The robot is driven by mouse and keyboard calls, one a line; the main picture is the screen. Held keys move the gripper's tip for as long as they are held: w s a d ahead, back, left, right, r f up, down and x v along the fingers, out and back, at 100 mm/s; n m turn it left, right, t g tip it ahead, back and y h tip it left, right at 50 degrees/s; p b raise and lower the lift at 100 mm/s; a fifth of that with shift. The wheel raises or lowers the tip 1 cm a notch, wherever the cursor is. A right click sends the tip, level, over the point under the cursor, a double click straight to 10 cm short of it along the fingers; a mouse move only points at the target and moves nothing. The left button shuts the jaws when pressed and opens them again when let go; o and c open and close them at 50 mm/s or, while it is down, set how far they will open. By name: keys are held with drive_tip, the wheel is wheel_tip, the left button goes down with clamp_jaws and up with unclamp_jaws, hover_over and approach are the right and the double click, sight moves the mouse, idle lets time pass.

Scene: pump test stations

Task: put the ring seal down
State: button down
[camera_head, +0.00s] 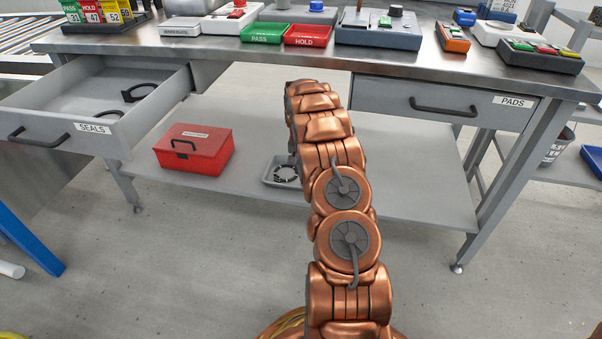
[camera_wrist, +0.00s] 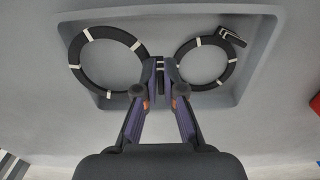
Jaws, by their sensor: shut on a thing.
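In the wrist view, two black ring seals with white marks appear over a shallow grey tray (camera_wrist: 262,45). The left ring seal (camera_wrist: 82,73) looks larger; the right ring seal (camera_wrist: 186,50) has a tab at its upper right. My gripper (camera_wrist: 160,82) is shut between them, on what looks like the tab of the left ring. Its fingertips partly hide the tab. I cannot tell whether the held ring touches the tray floor. In the head view, the tray (camera_head: 269,180) is on the lower shelf, with a dark ring partly showing; my arm hides my gripper.
A red box (camera_head: 193,150) stands on the shelf left of the tray. The open SEALS drawer (camera_head: 95,125) holds dark curved pieces and juts out at left. The PADS drawer (camera_head: 445,105) is shut. The shelf (camera_head: 415,180) is clear at right. The bench top (camera_head: 230,46) overhangs it.

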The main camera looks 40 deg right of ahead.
drive_tip(key=shift+w+d+f, duration=0.15)
drive_tip(key=shift+w+d, duration=0.45)
drive_tip(key=shift+d, duration=0.2)
drive_tip(key=shift+b, duration=0.3)
drive_tip(key=shift+w+d+f, duration=0.1)
drive_tip(key=shift+d, duration=0.05)
wheel_tip(320, 180, down, 3)
drive_tip(key=shift+f+b, duration=0.2)
drive_tip(key=shift+b, duration=0.9)
drive_tip(key=shift+r, duration=0.1)
drive_tip(key=c, duration=1.3)
unclamp_jaws()
